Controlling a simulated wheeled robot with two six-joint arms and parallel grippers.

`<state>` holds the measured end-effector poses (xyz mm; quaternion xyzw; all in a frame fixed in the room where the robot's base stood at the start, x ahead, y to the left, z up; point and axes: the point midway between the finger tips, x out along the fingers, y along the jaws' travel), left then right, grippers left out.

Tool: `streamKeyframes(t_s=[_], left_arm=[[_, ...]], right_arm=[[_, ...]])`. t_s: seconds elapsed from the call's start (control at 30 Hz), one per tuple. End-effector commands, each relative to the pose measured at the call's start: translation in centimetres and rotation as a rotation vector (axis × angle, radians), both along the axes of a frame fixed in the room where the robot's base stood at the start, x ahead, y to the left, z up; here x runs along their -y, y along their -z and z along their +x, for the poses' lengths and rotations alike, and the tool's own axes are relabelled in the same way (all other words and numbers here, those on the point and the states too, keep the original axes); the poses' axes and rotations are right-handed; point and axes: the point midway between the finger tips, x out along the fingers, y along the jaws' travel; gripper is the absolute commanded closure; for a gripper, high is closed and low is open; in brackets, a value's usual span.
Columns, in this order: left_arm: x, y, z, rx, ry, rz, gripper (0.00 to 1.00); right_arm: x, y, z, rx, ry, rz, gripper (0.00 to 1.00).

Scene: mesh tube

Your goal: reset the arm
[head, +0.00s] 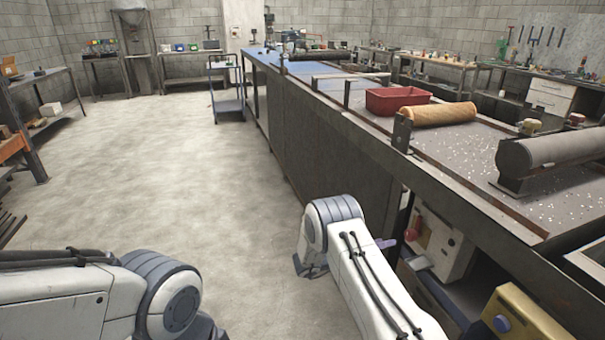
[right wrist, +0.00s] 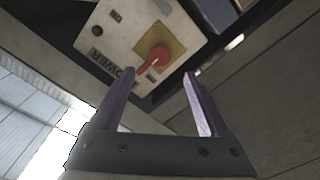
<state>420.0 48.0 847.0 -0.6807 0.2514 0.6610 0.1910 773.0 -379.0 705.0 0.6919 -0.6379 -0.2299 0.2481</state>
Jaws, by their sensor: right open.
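My right gripper (right wrist: 160,82) is open and empty in the right wrist view, its two purple fingers apart. Beyond the fingertips is a pale panel (right wrist: 110,32) marked POWER, with a red rotary switch (right wrist: 153,58) on a yellow plate. The fingers point towards the switch without visibly holding it; the exact gap is unclear. In the head view my right arm (head: 345,265) bends beside the bench front, and only a bit of purple finger shows near the panel (head: 450,250). My left arm (head: 75,295) enters at lower left; its gripper is out of view.
The long bench (head: 335,150) runs along the right, carrying a tan roll (head: 438,113), a red tray (head: 395,99) and a grey roller (head: 555,150). A yellow box (head: 520,318) sits beneath it.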

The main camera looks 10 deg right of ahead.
Motion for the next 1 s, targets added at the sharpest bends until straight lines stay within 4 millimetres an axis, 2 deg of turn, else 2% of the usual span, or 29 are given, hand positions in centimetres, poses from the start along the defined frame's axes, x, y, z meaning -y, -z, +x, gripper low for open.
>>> streamKeyframes(t_s=[0.07,0.13,0.27,0.3,0.37,0.47,0.57,0.6,0.67,0.7,0.8,1.0], left_arm=[[0.0,0.0,0.0,0.0,0.0,0.0,0.5],[0.0,0.0,0.0,0.0,0.0,0.0,0.5],[0.0,0.0,0.0,0.0,0.0,0.0,0.5],[0.0,0.0,0.0,0.0,0.0,0.0,0.5],[0.0,0.0,0.0,0.0,0.0,0.0,0.5],[0.0,0.0,0.0,0.0,0.0,0.0,0.5],[0.0,0.0,0.0,0.0,0.0,0.0,0.5],[0.0,0.0,0.0,0.0,0.0,0.0,0.5],[0.0,0.0,0.0,0.0,0.0,0.0,0.5],[0.0,0.0,0.0,0.0,0.0,0.0,0.5],[0.0,0.0,0.0,0.0,0.0,0.0,0.5],[0.0,0.0,0.0,0.0,0.0,0.0,0.5]], right_arm=[[0.0,-0.4,0.5,0.015,-0.025,0.014,0.21],[-0.1,-1.2,1.9,0.05,-0.091,0.053,0.21],[-1.7,-4.0,6.2,0.153,-0.327,0.215,0.21],[-2.7,-5.0,7.5,0.181,-0.418,0.288,0.21],[-4.9,-6.3,8.8,0.204,-0.55,0.41,0.21],[-9.1,-8.0,8.8,0.189,-0.738,0.62,0.21],[-13.6,-9.1,6.1,0.113,-0.871,0.832,0.21],[-15.2,-9.4,4.2,0.064,-0.906,0.913,0.21],[-17.2,-9.4,0.8,-0.02,-0.937,1.022,0.21],[-18.2,-9.4,-1.5,-0.078,-0.944,1.081,0.21],[-19.6,-9.1,-6.8,-0.21,-0.934,1.186,0.21],[-20.1,-8.7,-15.1,-0.407,-0.865,1.285,0.21]])
